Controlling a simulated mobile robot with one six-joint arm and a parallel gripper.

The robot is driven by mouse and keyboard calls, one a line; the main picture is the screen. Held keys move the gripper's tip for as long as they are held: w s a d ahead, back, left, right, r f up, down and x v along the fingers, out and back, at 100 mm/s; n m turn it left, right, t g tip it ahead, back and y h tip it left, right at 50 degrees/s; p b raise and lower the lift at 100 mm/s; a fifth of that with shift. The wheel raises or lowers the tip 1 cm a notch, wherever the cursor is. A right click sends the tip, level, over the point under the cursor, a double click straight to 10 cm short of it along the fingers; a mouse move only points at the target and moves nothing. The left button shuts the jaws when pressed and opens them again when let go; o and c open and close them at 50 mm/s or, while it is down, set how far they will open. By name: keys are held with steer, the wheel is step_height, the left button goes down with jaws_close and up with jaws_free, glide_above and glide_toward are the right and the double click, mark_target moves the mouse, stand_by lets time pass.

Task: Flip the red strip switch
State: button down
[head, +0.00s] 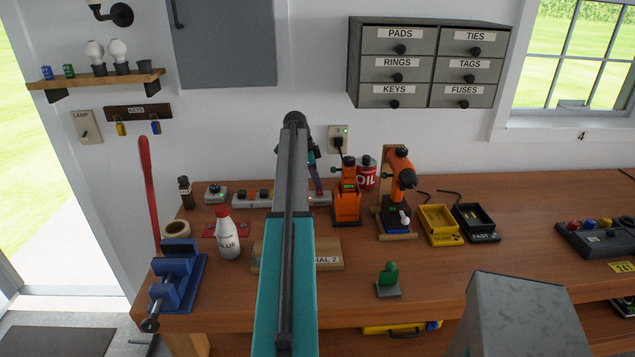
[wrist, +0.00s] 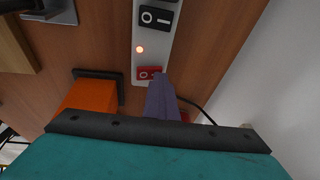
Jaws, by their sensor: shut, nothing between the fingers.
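The white power strip (head: 257,201) lies along the back of the workbench. My arm hides its middle in the head view. In the wrist view, the strip (wrist: 150,48) shows a red rocker switch (wrist: 147,73) at its near end, an orange lit lamp and a black rocker switch (wrist: 155,18). My gripper (wrist: 159,77) is shut and empty, its purple fingertips right beside the red switch and overlapping its edge in view. I cannot tell whether they touch. In the head view, my gripper (head: 318,188) is over the strip's right end.
A red oil can (head: 367,175) is behind. A glue bottle (head: 227,238) and a blue vise (head: 178,280) stand left. The wall is close behind the strip.

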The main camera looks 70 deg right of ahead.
steer(key=shift+a+f, duration=0.45)
steer(key=shift+d+r, duration=0.2)
steer(key=shift+r, duration=0.3)
steer(key=w+d+r+p, duration=0.1)
steer(key=w+r, duration=0.1)
steer(key=r, duration=0.4)
steer(key=w+d+r+p, duration=0.2)
steer(key=r, duration=0.4)
steer(key=shift+d+r, duration=0.15)
steer(key=shift+r, duration=0.2)
steer(key=shift+w, duration=0.2)
